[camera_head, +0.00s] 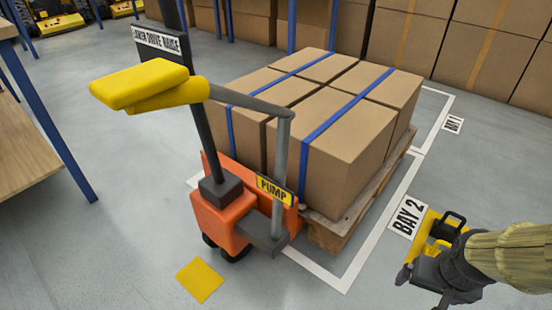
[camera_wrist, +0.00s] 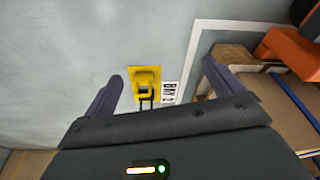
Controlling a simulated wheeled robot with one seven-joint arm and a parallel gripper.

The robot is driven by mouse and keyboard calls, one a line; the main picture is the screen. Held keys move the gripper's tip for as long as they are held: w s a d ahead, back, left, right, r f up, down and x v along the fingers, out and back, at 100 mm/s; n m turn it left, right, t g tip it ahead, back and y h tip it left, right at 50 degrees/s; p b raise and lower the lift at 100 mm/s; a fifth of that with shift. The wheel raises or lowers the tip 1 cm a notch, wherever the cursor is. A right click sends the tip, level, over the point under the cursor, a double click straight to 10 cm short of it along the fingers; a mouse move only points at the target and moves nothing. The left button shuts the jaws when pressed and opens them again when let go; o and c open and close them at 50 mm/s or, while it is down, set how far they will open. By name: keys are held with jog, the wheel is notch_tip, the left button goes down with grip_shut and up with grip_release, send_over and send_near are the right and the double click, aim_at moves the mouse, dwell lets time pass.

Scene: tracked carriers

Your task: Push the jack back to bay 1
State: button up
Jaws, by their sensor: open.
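The orange pallet jack (camera_head: 222,215) stands at the near end of a white-outlined bay. It has a yellow handle (camera_head: 150,88) on a dark mast and a grey lever with a PUMP label (camera_head: 274,190). Strapped boxes (camera_head: 340,130) sit on a wooden pallet (camera_head: 345,222) at the jack. The BAY 2 label (camera_head: 407,218) lies beside this bay; the BAY 1 label (camera_head: 453,124) lies farther back. My gripper (camera_head: 420,286) is right of the pallet, apart from the jack. In the wrist view its fingers (camera_wrist: 160,88) are spread and empty.
A yellow floor square (camera_head: 199,281) lies before the jack. A blue-legged table (camera_head: 45,140) stands left. Boxes (camera_head: 410,40) line the back.

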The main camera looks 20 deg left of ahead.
jog(key=shift+r, duration=0.25)
jog(key=c, duration=0.3)
jog(key=p+v, duration=0.2)
jog(key=p, duration=0.1)
jog(key=shift+w+r, duration=0.2)
jog(key=shift+r, duration=0.3)
jog(key=c, duration=0.6)
jog(key=w+p+v, duration=0.1)
jog(key=p+v, duration=0.7)
jog(key=w+p+v, duration=0.2)
jog(key=p+v, duration=0.6)
jog(key=p, duration=0.1)
jog(key=w+r+p+v, duration=0.1)
jog(key=w+p+v, duration=0.1)
jog(key=p+v, duration=0.6)
jog(key=shift+w+r, duration=0.2)
jog(key=shift+r, duration=0.1)
jog(key=shift+c, duration=0.2)
jog(key=shift+c, duration=1)
